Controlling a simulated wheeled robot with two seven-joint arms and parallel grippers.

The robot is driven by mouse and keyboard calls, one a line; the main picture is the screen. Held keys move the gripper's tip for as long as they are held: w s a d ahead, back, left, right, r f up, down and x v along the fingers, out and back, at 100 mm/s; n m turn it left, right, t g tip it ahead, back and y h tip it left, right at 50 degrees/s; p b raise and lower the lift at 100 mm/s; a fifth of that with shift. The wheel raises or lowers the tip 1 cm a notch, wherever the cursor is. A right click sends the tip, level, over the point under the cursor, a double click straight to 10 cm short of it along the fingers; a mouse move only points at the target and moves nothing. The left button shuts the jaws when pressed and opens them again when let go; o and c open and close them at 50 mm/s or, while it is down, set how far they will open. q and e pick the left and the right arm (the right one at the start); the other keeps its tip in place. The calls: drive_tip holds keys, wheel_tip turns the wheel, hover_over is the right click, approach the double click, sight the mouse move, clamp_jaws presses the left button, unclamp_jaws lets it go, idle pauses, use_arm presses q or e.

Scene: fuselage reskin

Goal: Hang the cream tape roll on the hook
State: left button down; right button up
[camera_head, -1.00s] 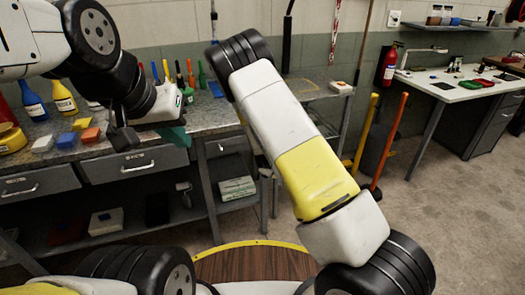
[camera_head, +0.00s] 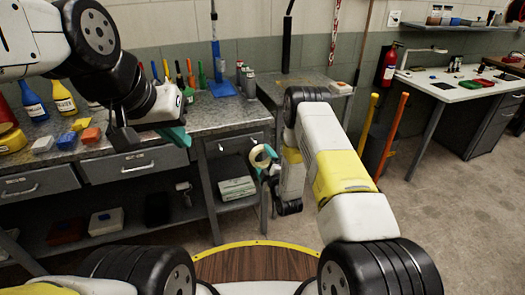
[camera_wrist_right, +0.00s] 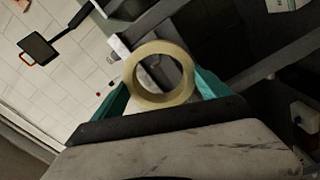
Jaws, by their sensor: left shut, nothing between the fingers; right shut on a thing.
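The cream tape roll (camera_head: 257,150) is a pale ring in front of the right end of the workbench in the head view. It fills the middle of the right wrist view (camera_wrist_right: 160,101), its hole facing the camera. My right gripper (camera_head: 267,163) is shut on it, with teal fingers on either side of the ring in the wrist view. The roll is held in the air. My left gripper (camera_head: 176,136), with teal fingers, is shut and empty over the bench's front edge. I cannot make out the hook in either view.
The grey workbench (camera_head: 222,116) carries bottles, coloured blocks and several upright tools at left. A lower grey table (camera_head: 312,80) stands behind my right arm. A fire extinguisher (camera_head: 389,66) and white desk (camera_head: 450,88) are at right. Open floor lies at right.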

drive_tip(key=w+a+f, duration=0.1)
drive_tip(key=w, duration=0.4)
drive_tip(key=w+a+f, duration=0.2)
drive_tip(key=w, duration=0.4)
drive_tip(key=shift+a, duration=0.3)
idle(0.9)
idle(0.6)
drive_tip(key=o, duration=1.3)
drive_tip(key=shift+a, duration=0.1)
drive_tip(key=shift+c, duration=0.2)
